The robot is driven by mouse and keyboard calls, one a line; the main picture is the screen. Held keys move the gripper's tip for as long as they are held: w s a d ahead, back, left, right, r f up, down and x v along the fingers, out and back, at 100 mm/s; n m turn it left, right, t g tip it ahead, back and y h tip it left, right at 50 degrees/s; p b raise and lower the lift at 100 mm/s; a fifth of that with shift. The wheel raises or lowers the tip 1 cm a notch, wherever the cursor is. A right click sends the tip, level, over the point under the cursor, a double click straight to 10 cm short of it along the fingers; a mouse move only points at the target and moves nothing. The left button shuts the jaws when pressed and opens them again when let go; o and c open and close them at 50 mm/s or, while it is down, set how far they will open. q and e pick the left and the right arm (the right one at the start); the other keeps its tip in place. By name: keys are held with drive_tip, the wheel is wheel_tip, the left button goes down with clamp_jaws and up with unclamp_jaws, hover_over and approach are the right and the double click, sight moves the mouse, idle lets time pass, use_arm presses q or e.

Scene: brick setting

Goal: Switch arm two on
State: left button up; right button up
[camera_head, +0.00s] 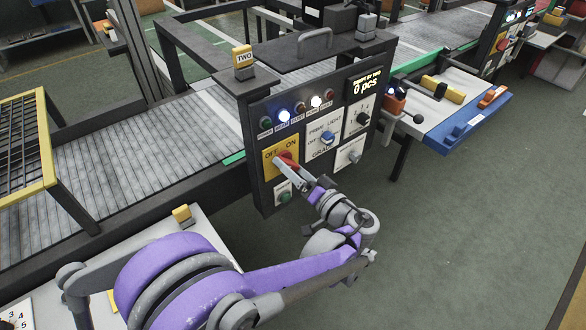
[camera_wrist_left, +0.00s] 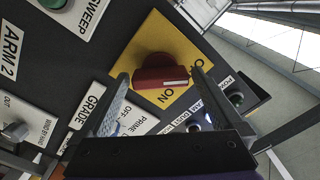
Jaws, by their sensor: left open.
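The red rotary switch (camera_head: 288,157) sits on a yellow plate marked OFF and ON, on the dark control panel (camera_head: 262,110). In the left wrist view the red switch (camera_wrist_left: 158,72) has a pale mark on its end, close to the ON lettering. I cannot tell its exact setting. An ARM 2 label (camera_wrist_left: 12,52) is at the left of that view. My left gripper (camera_head: 289,172) is at the switch, hiding part of it in the head view. Its open fingers (camera_wrist_left: 160,82) appear on either side of the switch; contact is unclear. My right gripper is not in view.
A row of small lamps (camera_head: 299,108), a blue selector (camera_head: 327,138) and a green button (camera_head: 284,196) are close by on the panel. A roller conveyor (camera_head: 120,150) runs left. A blue-edged side table (camera_head: 470,125) stands right, with open floor in front.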

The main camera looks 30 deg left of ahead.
use_arm(q)
drive_tip(key=c, duration=1.1)
drive_tip(key=shift+c, duration=0.2)
drive_tip(key=shift+m, duration=0.3)
drive_tip(key=m, duration=0.3)
drive_tip(key=shift+m, duration=0.4)
drive_tip(key=m, duration=1.3)
drive_tip(key=shift+m, duration=0.4)
